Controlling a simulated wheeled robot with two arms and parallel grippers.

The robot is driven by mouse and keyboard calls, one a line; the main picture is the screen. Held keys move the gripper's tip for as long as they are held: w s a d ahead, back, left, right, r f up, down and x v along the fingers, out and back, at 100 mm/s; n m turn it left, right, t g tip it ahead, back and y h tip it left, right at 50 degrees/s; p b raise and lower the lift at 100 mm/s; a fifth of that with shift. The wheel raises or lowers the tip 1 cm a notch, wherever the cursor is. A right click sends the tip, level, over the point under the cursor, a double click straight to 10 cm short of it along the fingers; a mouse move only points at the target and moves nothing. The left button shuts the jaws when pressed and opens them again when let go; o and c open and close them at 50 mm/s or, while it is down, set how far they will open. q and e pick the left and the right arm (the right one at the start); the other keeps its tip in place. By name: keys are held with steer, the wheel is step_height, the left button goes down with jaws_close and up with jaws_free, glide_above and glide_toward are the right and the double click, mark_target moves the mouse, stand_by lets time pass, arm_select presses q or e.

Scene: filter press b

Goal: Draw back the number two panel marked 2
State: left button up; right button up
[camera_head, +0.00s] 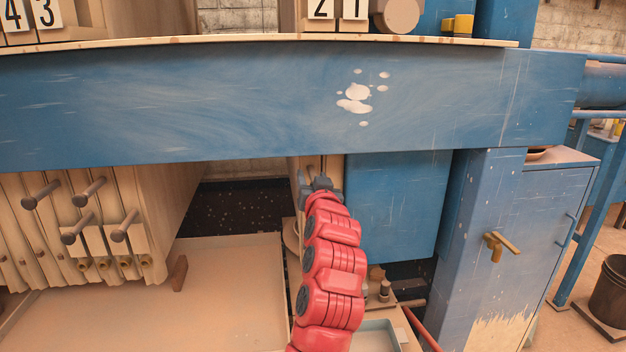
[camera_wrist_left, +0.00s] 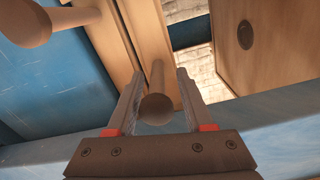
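The panel marked 2 carries a white tag (camera_head: 320,9) above the blue beam. Below the beam, beige panel edges (camera_head: 308,163) show beside a blue block, partly hidden by my left gripper (camera_head: 318,184). In the left wrist view a round peg handle (camera_wrist_left: 158,106) stands out from a beige panel (camera_wrist_left: 150,45) beside an open gap. My left gripper (camera_wrist_left: 157,100) is open, with one finger on each side of this peg. I cannot tell if either finger touches it. My right gripper is not in view.
The panel marked 1 (camera_head: 354,9) is right of panel 2. Panels with several pegs (camera_head: 80,200) stand across the gap at left. The wide blue beam (camera_head: 250,105) runs just above my gripper. A beige tray (camera_head: 220,290) lies below. Another peg (camera_wrist_left: 25,22) is at upper left.

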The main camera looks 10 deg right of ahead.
arm_select(q)
steer(key=s+b, duration=0.1)
steer(key=s, duration=1.6)
steer(key=shift+s+a+b, duration=0.2)
steer(key=shift+a+b, duration=0.1)
steer(key=shift+b, duration=0.05)
steer(key=shift+w, duration=0.1)
